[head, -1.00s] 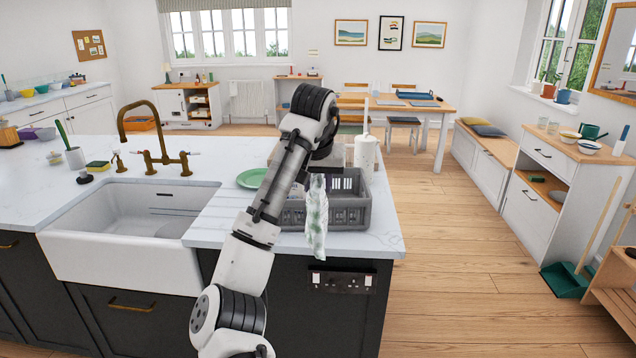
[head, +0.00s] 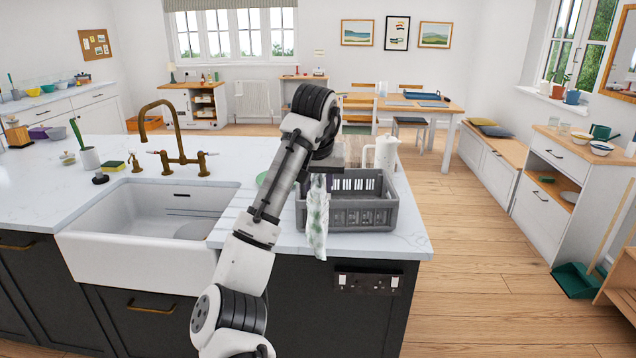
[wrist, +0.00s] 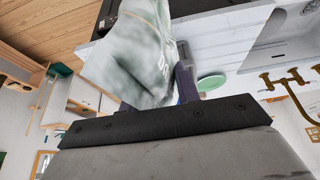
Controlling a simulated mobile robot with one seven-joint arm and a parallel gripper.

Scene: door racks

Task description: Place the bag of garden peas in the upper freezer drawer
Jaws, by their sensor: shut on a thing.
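The bag of garden peas (head: 317,222) is a limp white and green bag. It hangs down in front of the worktop edge, beside the grey crate. My gripper (head: 319,178) is shut on the top of the bag. In the wrist view the bag (wrist: 135,55) fills the space at the dark fingers (wrist: 155,90) and hides part of them. The upper freezer drawer is not in either view.
A grey crate (head: 362,218) stands on the island worktop (head: 400,245), with a white jug (head: 386,153) behind it. A white sink (head: 135,250) is at left. Open wooden floor (head: 480,270) lies to the right. A green dustpan (head: 577,281) rests there.

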